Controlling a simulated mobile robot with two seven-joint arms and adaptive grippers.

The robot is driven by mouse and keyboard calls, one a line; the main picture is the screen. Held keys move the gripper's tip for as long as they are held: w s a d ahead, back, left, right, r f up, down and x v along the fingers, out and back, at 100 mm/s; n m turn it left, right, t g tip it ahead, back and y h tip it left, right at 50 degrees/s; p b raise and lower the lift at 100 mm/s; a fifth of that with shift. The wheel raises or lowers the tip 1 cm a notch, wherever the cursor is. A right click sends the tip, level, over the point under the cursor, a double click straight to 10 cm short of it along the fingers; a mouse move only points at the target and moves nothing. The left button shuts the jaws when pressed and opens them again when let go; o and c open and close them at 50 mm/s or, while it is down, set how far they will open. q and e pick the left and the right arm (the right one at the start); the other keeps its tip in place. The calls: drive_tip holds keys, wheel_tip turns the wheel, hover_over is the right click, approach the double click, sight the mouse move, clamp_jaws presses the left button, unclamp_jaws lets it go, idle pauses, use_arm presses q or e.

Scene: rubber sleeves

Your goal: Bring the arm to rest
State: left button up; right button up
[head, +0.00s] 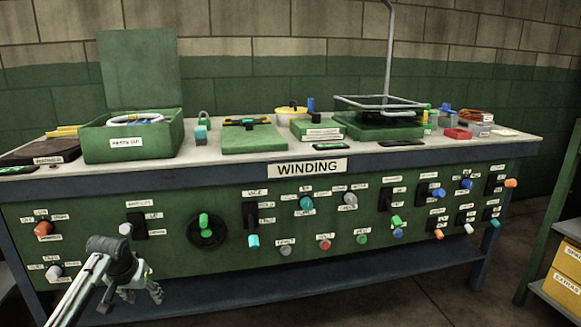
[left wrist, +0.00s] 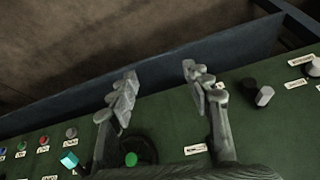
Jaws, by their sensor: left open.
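My left gripper (head: 150,290) is open and empty in the head view, low at the left, in front of the green control panel (head: 270,215) of the winding bench. Its arm comes in from the lower left. In the left wrist view the two fingers of the left gripper (left wrist: 158,90) are spread apart with nothing between them. Behind them are the panel and the bench's blue lower edge. A round black wheel with a green centre (left wrist: 131,159) shows beyond the left finger. My right gripper is not in view.
The bench top carries an open green box (head: 130,140), a green block (head: 253,139) and a wire-framed stand (head: 380,125). Several coloured knobs stick out of the panel, including an orange one (head: 43,229). A shelf with yellow bins (head: 566,270) stands at the right.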

use_arm(q)
drive_tip(key=s+d+f+m, duration=0.1)
drive_tip(key=s+d+f, duration=0.3)
drive_tip(key=s+f, duration=0.3)
drive_tip(key=s+d+f+m, duration=0.1)
drive_tip(key=s+d+f, duration=0.2)
drive_tip(key=s+f, duration=0.45)
drive_tip(key=s+d, duration=0.2)
drive_tip(key=s, duration=0.8)
drive_tip(key=s+d+g+p, duration=0.1)
drive_tip(key=s+d, duration=0.1)
drive_tip(key=s, duration=0.9)
drive_tip(key=shift+f+m+y, duration=0.3)
drive_tip(key=shift+f, duration=0.15)
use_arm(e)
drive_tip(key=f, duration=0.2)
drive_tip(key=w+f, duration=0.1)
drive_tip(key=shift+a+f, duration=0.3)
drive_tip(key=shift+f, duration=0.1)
use_arm(q)
drive_tip(key=shift+g, duration=0.3)
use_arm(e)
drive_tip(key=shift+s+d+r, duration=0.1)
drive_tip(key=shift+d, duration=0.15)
